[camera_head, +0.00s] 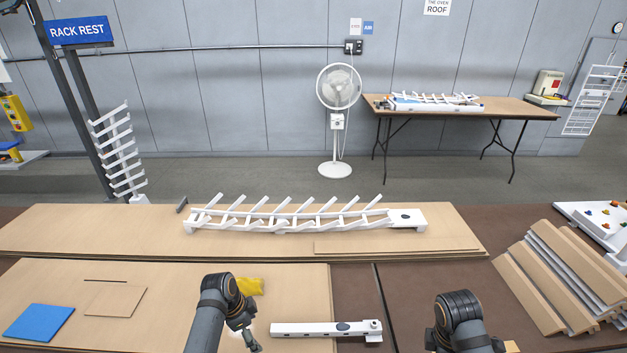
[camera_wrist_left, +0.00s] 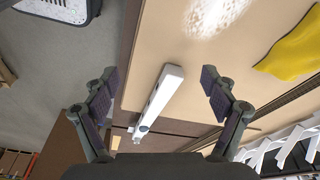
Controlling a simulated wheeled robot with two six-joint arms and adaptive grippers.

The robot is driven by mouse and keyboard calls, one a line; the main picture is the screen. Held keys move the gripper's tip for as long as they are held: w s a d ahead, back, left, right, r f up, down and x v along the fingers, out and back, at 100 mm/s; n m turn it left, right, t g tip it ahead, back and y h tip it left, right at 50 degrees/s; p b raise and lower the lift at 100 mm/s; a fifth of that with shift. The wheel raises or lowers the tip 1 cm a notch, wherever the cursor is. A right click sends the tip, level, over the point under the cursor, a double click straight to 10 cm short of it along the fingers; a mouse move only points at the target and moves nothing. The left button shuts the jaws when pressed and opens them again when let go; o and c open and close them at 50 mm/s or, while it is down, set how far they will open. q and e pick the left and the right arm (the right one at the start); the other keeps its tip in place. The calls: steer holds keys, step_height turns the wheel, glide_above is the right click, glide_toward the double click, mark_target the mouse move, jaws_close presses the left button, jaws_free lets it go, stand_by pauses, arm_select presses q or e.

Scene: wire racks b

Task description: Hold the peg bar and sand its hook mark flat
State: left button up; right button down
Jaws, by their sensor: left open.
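The peg bar (camera_head: 310,328) is a white bar with small holes, lying near the bench front. A dark round mark (camera_head: 342,326) sits near its right end, next to a raised end block. My left gripper (camera_head: 249,338) is just left of the bar's left end. In the left wrist view the open left gripper (camera_wrist_left: 158,76) has its fingers wide apart on either side of the bar (camera_wrist_left: 163,88), with nothing clearly held. My right arm comes in at the lower right, but its fingers are out of the frame. I cannot tell which thing is the sanding tool.
A yellow cloth (camera_head: 250,286) lies just behind my left gripper. A blue sheet (camera_head: 39,321) and a small brown board (camera_head: 115,300) are on the left. A long white rack (camera_head: 290,217) lies across the bench behind. Stacked boards (camera_head: 530,289) fill the right.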

mark_target(279, 327)
steer(key=shift+r+p, duration=0.4)
steer(key=shift+r, duration=0.3)
arm_select(q)
steer(key=w+d+r+m, duration=0.3)
steer(key=w+r+m, duration=0.1)
steer(key=r, duration=0.2)
arm_select(e)
steer(key=shift+s, duration=0.1)
steer(key=shift+f+b, duration=0.75)
arm_select(q)
steer(key=shift+g+h, duration=0.3)
steer(key=shift+h, duration=0.1)
steer(key=b+x, duration=0.5)
steer(key=x, duration=0.3)
steer(key=shift+d+f+b, duration=0.15)
steer(key=shift+f+b, duration=0.1)
steer(key=shift+b, duration=0.05)
steer(key=shift+d+f, duration=0.15)
steer(key=shift+f, duration=0.15)
arm_select(e)
step_height(279, 327, down, 6)
steer(key=shift+r, duration=0.15)
arm_select(q)
jaws_close()
